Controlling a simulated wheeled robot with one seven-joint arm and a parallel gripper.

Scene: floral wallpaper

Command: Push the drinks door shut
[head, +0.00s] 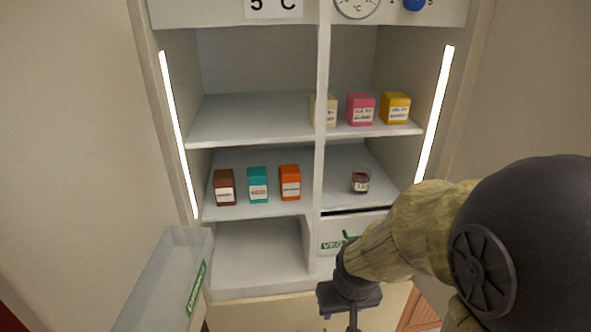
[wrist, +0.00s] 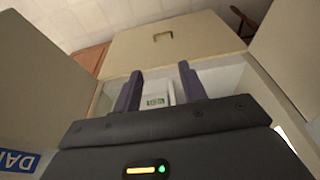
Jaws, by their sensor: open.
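In the head view the open cabinet stands between a plain pale panel at the left (head: 75,130) and another at the right (head: 525,90). The wrist view shows a pale panel (wrist: 40,75) with a partly cut-off blue label (wrist: 17,162) at the left, and another panel (wrist: 290,60) at the right. My gripper (wrist: 160,78) is open and empty; in the head view its body (head: 350,296) is in front of the cabinet's lower right. My arm hides part of the right side.
Several small cartons, including a teal one (head: 258,185) and a pink one (head: 361,108), and a small jar (head: 361,181) stand on the shelves. A white drawer (head: 338,232) has a green label. A translucent bin (head: 165,275) juts forward at lower left.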

